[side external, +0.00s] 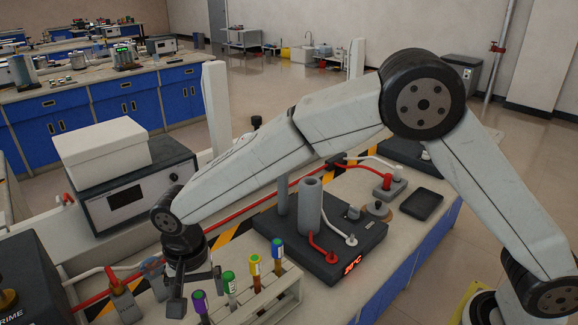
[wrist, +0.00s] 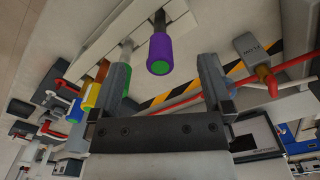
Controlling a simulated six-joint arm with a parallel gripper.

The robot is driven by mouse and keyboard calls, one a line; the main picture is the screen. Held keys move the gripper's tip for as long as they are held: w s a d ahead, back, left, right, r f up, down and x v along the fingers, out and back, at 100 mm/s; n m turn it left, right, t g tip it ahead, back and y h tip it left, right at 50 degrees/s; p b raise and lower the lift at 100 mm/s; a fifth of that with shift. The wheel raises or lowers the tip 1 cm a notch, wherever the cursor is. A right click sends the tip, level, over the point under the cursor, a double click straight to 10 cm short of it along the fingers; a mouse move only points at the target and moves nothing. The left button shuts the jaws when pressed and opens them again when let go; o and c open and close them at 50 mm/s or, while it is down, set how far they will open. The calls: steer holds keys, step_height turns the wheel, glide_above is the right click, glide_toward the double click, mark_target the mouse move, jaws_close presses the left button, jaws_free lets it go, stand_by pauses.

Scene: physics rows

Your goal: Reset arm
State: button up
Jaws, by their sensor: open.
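My gripper (side external: 190,287) hangs low over the bench at the left of the test tube rack, and its jaws are apart. In the wrist view my gripper (wrist: 168,88) shows two separated fingers with nothing held between them. A purple-capped tube (side external: 200,303) stands close to the right of the gripper; the purple cap also shows in the wrist view (wrist: 160,50), beyond the fingertips. The rack (side external: 272,305) also holds a green-capped tube (side external: 229,282), a yellow-capped tube (side external: 255,268) and a blue-capped tube (side external: 278,250).
A dark heater unit (side external: 335,240) with a grey cylinder (side external: 310,205) stands right of the rack. A grey box instrument (side external: 130,195) with a white box (side external: 102,150) on top stands behind the gripper. Red tubing (side external: 235,208) crosses the bench. A small connector (side external: 122,302) sits left.

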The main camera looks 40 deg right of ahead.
steer(key=shift+r, duration=1.95)
steer(key=shift+d, duration=0.55)
steer(key=s+d+f+n+t, duration=0.1)
steer(key=s+d, duration=0.3)
steer(key=d, duration=0.5)
steer(key=s+d+f+n, duration=0.1)
steer(key=s+d+n, duration=0.2)
steer(key=d, duration=0.7)
steer(key=s+d+f+n+t, duration=0.1)
steer(key=s+d+n, duration=0.1)
steer(key=s+d, duration=0.4)
steer(key=d, duration=0.3)
steer(key=shift+s+d+t, duration=0.2)
steer(key=shift+s+t, duration=0.1)
steer(key=shift+s, duration=0.1)
steer(key=shift+c, duration=0.2)
